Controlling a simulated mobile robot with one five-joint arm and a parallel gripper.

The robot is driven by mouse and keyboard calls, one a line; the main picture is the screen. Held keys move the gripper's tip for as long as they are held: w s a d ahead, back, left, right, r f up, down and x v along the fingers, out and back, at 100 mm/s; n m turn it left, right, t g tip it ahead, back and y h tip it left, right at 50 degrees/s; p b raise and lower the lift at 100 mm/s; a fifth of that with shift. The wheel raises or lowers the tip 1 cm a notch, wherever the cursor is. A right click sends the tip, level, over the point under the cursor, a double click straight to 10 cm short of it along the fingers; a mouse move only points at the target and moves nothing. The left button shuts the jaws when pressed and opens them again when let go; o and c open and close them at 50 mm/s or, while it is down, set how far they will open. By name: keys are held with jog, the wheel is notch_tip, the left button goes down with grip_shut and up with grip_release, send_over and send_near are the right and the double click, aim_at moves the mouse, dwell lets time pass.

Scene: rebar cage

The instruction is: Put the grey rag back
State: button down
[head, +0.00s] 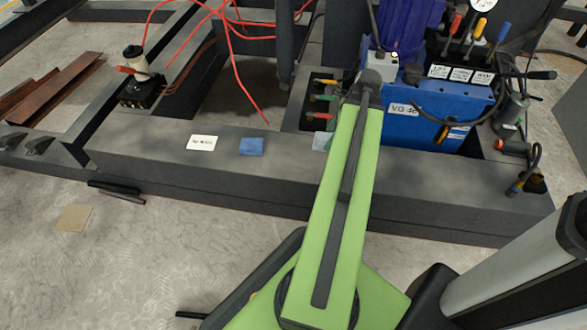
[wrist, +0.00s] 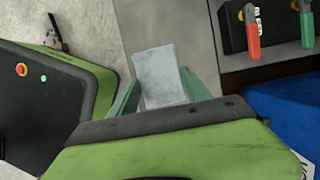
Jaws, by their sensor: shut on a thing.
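The grey rag (wrist: 162,70) is a pale grey, flat, roughly rectangular piece in the wrist view. My gripper (wrist: 158,82) is shut on it, with one green finger on each side. The rag stands out past the fingertips. In the head view my green arm hides most of my gripper. A small pale patch (head: 321,141) shows just left of the arm, over the beam; I cannot tell if it is rag or finger.
Levers with coloured handles (head: 322,98) and a blue machine (head: 435,115) stand by my arm. A tan square (head: 74,218) lies on the floor at left.

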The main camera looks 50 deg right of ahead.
jog(key=w+a+f+b, duration=0.1)
jog(key=w+f+b, duration=0.1)
jog(key=w, duration=0.1)
jog(key=w+a+f+b, duration=0.1)
jog(key=w+f+b, duration=0.1)
jog(key=w, duration=0.2)
jog(key=w+a+f+b, duration=0.1)
jog(key=w+f+b, duration=0.1)
jog(key=w+f, duration=0.1)
jog(key=shift+w+f+b, duration=0.1)
jog(key=shift+w+b, duration=0.15)
jog(key=shift+b, duration=0.1)
jog(key=shift+w+a, duration=0.2)
jog(key=shift+w, duration=0.15)
notch_tip(320, 180, down, 4)
jog(key=b, duration=0.4)
jog(key=shift+f, duration=0.15)
jog(key=shift+c, duration=2.4)
grip_release()
